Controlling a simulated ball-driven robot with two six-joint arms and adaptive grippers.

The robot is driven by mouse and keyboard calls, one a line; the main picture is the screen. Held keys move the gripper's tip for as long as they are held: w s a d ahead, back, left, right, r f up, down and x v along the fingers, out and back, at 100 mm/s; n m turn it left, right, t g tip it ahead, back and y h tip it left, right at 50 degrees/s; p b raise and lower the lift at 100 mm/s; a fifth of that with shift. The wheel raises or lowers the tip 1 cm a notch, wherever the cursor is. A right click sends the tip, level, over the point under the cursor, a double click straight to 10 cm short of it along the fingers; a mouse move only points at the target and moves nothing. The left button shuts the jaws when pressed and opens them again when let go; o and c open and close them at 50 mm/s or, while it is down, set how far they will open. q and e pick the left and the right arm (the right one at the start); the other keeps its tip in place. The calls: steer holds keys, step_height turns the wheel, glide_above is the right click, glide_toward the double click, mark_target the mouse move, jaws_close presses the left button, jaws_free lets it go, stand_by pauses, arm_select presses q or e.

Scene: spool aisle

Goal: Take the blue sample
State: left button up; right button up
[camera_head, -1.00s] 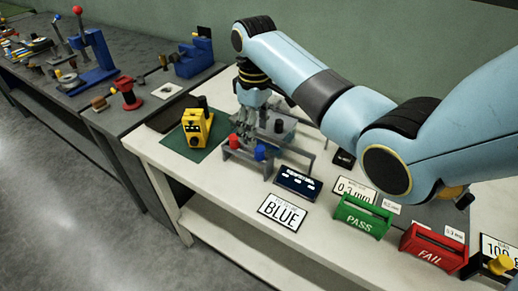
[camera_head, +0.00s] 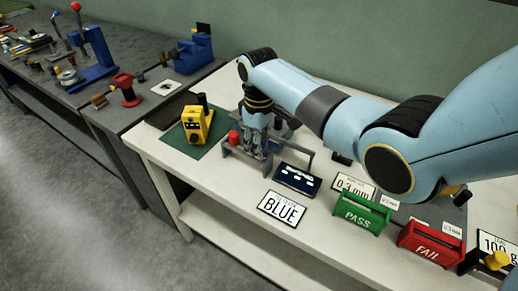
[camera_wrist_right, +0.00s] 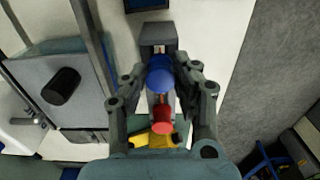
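The blue sample (camera_wrist_right: 159,76) shows in the right wrist view as a round blue top on a grey rack (camera_wrist_right: 157,36). My right gripper (camera_wrist_right: 160,70) points down over it, one finger on each side. The fingers look parted, with narrow gaps beside the blue top; I see no clear grip. In the head view my right gripper (camera_head: 258,150) is at the rack and hides the blue sample. A red sample (camera_head: 234,137) stands to its left on the rack; it also shows in the wrist view (camera_wrist_right: 163,118). My left gripper is not in view.
A yellow device (camera_head: 195,125) stands on a green mat left of the rack. In front are a dark blue tray (camera_head: 297,179) and a BLUE card (camera_head: 282,208). A green PASS bin (camera_head: 362,215) and red FAIL bin (camera_head: 430,244) stand to the right.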

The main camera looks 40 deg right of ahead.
steer(key=c, duration=0.4)
steer(key=shift+c, duration=0.2)
